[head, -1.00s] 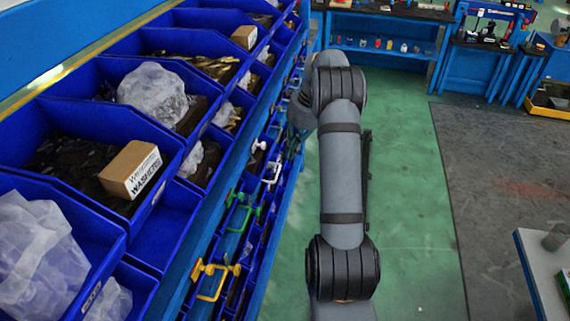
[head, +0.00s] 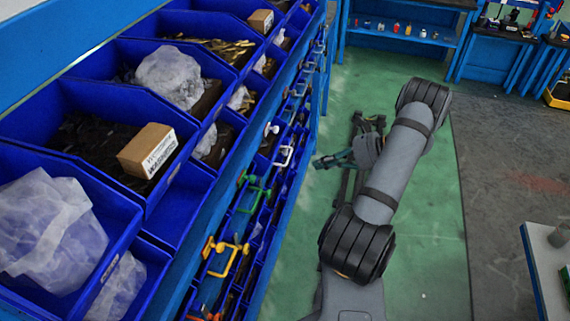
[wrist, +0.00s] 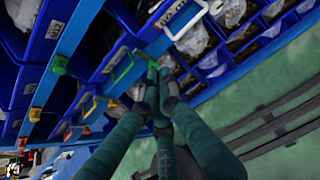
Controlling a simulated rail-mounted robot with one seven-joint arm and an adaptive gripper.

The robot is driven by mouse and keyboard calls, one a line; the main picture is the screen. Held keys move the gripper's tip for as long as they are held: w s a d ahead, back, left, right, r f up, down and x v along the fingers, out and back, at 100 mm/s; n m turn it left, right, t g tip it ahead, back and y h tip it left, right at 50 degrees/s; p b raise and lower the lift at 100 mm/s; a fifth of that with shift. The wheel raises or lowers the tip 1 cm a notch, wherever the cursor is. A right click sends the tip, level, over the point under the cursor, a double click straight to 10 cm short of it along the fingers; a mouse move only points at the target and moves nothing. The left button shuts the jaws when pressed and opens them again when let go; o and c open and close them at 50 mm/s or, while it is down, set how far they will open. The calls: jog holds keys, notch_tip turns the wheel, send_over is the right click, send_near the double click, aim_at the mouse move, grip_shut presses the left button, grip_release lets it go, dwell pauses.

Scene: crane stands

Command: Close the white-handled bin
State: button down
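The white handle (head: 283,155) is on the lower bin row along the left rack. It also shows at the top of the wrist view (wrist: 186,22), on a blue bin front. How far that bin stands out from its row is hard to tell. My gripper (head: 324,161) points left toward the rack, to the right of the white handle and apart from it. The tips appear below and left of the white handle, near a green handle (wrist: 123,66).
A green handle (head: 255,191) and a yellow handle (head: 226,260) are on nearer bins of the same row. Upper blue bins hold bags, metal parts and a cardboard box (head: 148,151). A table (head: 545,265) stands at right.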

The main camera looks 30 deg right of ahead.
jog(key=w+a+f+p, duration=0.4)
jog(key=w+a+p, duration=0.2)
jog(key=w+a, duration=0.2)
jog(key=shift+a+n, duration=0.3)
jog(key=shift+a, duration=0.3)
jog(key=shift+w+f, duration=0.1)
jog(key=shift+w, duration=0.05)
